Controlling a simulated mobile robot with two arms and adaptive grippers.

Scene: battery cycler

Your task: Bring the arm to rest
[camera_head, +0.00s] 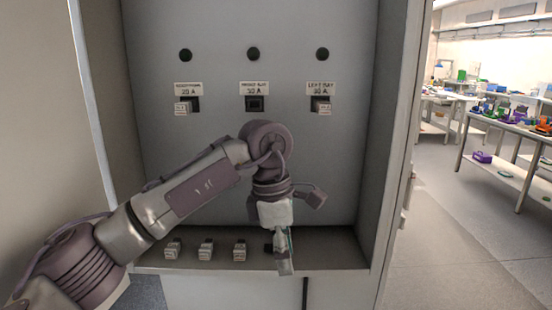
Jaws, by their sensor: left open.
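My left arm comes in from the left, and its gripper (284,268) points down in front of the cabinet's lower ledge (222,262). The gripper is open. It is seen edge-on, and I see nothing held in it. Something small and dark beside it on the ledge is partly hidden. My right gripper is not in view.
The grey cabinet back panel (300,150) has three labelled slots. The left block (184,107) and right block (321,106) fill theirs; the middle slot (254,103) looks dark and empty. Several small blocks (205,250) stand on the ledge. Open floor (450,250) lies right.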

